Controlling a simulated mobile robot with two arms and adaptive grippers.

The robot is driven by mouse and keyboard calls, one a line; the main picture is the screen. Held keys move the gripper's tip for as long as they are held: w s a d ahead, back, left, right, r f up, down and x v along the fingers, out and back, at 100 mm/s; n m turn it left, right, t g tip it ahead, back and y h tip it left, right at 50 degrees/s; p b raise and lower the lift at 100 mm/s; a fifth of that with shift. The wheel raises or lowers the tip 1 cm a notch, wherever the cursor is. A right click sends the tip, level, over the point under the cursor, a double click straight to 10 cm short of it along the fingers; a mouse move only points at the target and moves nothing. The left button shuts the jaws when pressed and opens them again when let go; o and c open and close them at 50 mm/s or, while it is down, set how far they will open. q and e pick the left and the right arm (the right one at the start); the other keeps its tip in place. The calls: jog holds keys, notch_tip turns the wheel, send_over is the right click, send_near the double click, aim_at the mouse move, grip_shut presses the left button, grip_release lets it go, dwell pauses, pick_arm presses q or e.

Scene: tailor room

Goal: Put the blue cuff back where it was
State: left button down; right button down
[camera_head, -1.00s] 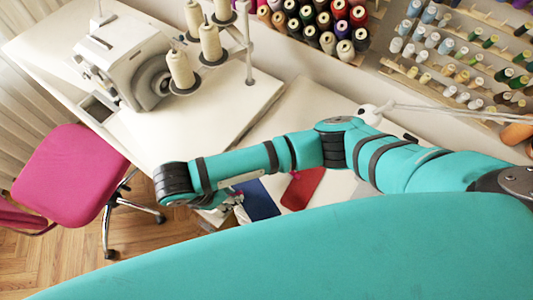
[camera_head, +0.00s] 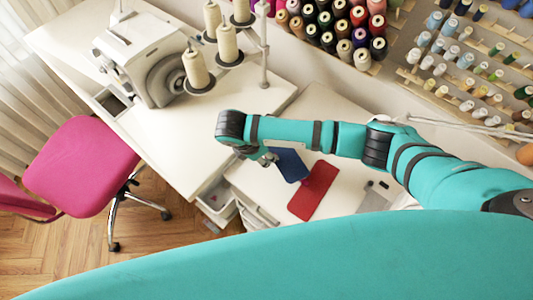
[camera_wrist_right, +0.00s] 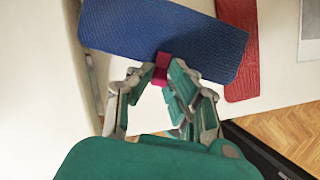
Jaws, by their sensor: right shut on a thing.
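The blue cuff (camera_head: 290,164) is a flat, dark blue textured piece, partly hidden behind my arm in the head view. It fills the upper middle of the right wrist view (camera_wrist_right: 150,30). A small magenta tab (camera_wrist_right: 161,66) sits at its near edge. My right gripper (camera_head: 269,158) is shut on this tab, its fingers on both sides of it in the right wrist view (camera_wrist_right: 158,76). I cannot tell whether the cuff touches the white surface. My left gripper is not in view.
A red cuff (camera_head: 313,191) lies beside the blue one on the white table (camera_head: 265,188). A sewing machine (camera_head: 150,70) with thread cones stands at the left back. Thread racks line the wall. A magenta chair (camera_head: 82,168) stands at the left, beside an open drawer (camera_head: 217,200).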

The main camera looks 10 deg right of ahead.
jog(key=shift+f, duration=0.55)
jog(key=shift+f, duration=0.6)
jog(key=c, duration=1.3)
grip_release()
jog(key=shift+r, duration=0.1)
